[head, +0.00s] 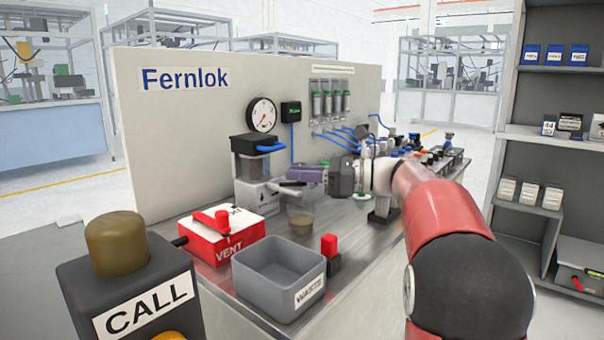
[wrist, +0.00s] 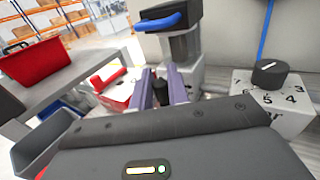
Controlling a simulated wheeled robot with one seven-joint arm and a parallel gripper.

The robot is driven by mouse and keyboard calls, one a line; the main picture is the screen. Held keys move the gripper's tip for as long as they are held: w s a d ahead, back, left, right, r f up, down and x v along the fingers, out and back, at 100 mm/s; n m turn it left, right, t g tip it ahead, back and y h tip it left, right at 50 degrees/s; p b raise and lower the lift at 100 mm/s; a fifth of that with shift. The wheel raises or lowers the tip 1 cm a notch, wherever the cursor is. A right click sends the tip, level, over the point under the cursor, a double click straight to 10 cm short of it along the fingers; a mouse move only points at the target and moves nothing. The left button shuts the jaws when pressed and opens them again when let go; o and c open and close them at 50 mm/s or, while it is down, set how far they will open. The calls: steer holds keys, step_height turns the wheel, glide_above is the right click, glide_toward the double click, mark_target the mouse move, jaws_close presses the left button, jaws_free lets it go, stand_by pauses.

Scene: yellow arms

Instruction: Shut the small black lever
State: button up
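The small black lever (head: 291,184) shows in the head view just left of my fingertips, near the white block under the blue-handled unit. In the wrist view, a black piece that looks like this lever (wrist: 160,90) stands between my two purple fingers. My gripper (head: 302,174) reaches in from the right, its fingers pointing left. In the wrist view my gripper (wrist: 161,80) has its fingers apart, one on each side of the black piece. I cannot tell whether either finger touches it. The lever's base is hidden by my gripper.
A black-topped unit with a blue handle (head: 268,147) stands behind the fingers. A numbered dial (wrist: 270,74) is close on the right in the wrist view. A clear cup (head: 301,217), grey waste bin (head: 262,292), red VENT box (head: 208,243) and red-topped block (head: 329,246) stand in front.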

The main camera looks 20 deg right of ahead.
steer(key=o, duration=0.3)
steer(key=shift+d, duration=0.1)
steer(key=v, duration=0.7)
steer(key=shift+s+d, duration=0.1)
steer(key=shift+d, duration=0.2)
steer(key=shift+o, duration=0.5)
